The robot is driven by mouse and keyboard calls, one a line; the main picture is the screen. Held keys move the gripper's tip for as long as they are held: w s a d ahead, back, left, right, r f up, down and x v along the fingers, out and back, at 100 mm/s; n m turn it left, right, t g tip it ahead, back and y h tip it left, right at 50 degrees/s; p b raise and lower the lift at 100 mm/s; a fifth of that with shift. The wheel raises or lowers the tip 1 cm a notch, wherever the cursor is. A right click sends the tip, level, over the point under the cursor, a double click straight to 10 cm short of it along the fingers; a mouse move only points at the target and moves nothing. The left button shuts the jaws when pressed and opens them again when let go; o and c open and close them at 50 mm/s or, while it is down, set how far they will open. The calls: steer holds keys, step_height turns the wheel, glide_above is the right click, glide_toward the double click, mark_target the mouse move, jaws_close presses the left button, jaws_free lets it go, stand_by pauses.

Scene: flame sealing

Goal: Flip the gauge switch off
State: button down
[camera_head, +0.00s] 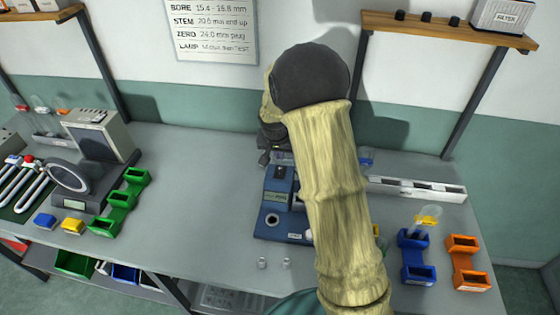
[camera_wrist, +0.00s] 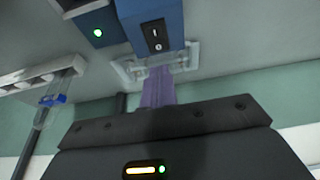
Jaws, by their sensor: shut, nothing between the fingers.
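The blue gauge (camera_head: 277,186) stands on the bench in the head view, its right part hidden behind my arm. In the wrist view the gauge (camera_wrist: 155,12) enters from the top. Its black rocker switch (camera_wrist: 155,37) carries I and O marks, and a lit green lamp (camera_wrist: 97,33) is to its left. My gripper (camera_wrist: 158,72) is shut and empty, its purplish fingers just below the switch in the picture. Whether they touch it I cannot tell. In the head view my gripper is mostly hidden by my arm.
Green bins (camera_head: 118,200) and a round-dial instrument (camera_head: 72,177) stand left. A white rack (camera_head: 415,189), blue bins (camera_head: 414,258) and orange bins (camera_head: 467,262) stand right. Two small clear pieces (camera_head: 274,264) lie in front of the gauge.

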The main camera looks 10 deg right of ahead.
mark_target(280, 168)
steer(key=shift+s+p+x, duration=0.15)
steer(key=shift+p+x, duration=0.3)
steer(key=shift+x, duration=0.95)
steer(key=shift+s+p+x, duration=0.15)
steer(key=shift+p+x, duration=0.25)
steer(key=shift+x, duration=1.05)
steer(key=shift+a+f, duration=0.1)
steer(key=shift+a, duration=0.05)
steer(key=shift+a, duration=0.1)
